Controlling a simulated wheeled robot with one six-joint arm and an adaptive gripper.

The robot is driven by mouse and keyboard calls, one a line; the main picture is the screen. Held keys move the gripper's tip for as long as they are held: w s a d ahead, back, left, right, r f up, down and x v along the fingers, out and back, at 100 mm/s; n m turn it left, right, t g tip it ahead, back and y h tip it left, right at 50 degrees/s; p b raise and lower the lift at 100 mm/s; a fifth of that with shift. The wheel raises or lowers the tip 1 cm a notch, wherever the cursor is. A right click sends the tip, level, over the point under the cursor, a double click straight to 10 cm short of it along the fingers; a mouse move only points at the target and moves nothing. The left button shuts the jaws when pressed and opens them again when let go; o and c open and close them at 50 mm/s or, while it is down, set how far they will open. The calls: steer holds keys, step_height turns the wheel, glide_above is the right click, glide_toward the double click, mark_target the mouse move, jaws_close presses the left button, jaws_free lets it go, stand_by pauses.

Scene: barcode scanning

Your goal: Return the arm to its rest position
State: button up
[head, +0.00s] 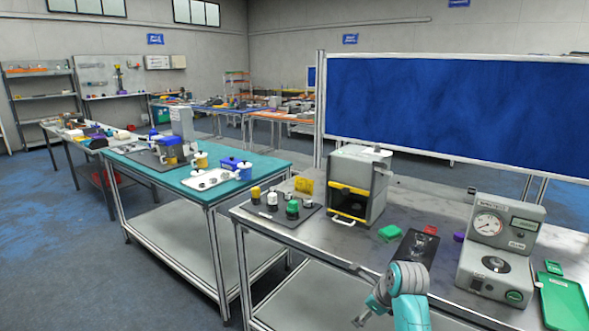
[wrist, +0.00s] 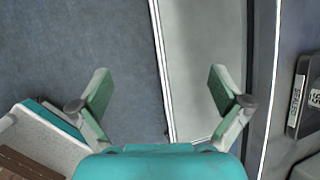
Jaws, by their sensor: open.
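My gripper (wrist: 160,92) shows in the wrist view with its two fingers spread wide and nothing between them. Below it are the blue-grey floor (wrist: 90,40) and the grey lower shelf (wrist: 205,50) of a table. In the head view my arm (head: 408,285) rises at the bottom right, in front of the near table's (head: 345,237) front edge. The fingers are too small to make out clearly there.
On the near table stand a grey box machine with a yellow-edged opening (head: 357,187), a gauge device (head: 502,240), a dark tray (head: 277,222) with several small containers, a dark plate (head: 413,247) and a green tray (head: 565,300). A teal-topped table (head: 215,198) stands left. Open floor lies far left.

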steer(key=s+f+n+t, duration=0.2)
steer(key=s+f+n, duration=0.3)
steer(key=s+f, duration=0.9)
steer(key=s+a+f+n+t+h, duration=0.1)
steer(key=s+f+n, duration=0.2)
steer(key=s, duration=0.4)
steer(key=s+f+n+t, duration=0.2)
steer(key=s+f+n, duration=0.15)
steer(key=s, duration=0.35)
steer(key=s+r+n+t, duration=0.1)
steer(key=s+r+n, duration=0.3)
steer(key=s, duration=0.6)
steer(key=s+r+n+t, duration=0.2)
steer(key=s+r+n, duration=0.3)
steer(key=s+r, duration=0.4)
steer(key=s+r+n+t+h, duration=0.1)
steer(key=s+r+n, duration=0.4)
steer(key=s, duration=0.7)
steer(key=shift+s+a+r, duration=0.15)
steer(key=shift+s+r, duration=0.05)
steer(key=shift+r, duration=0.65)
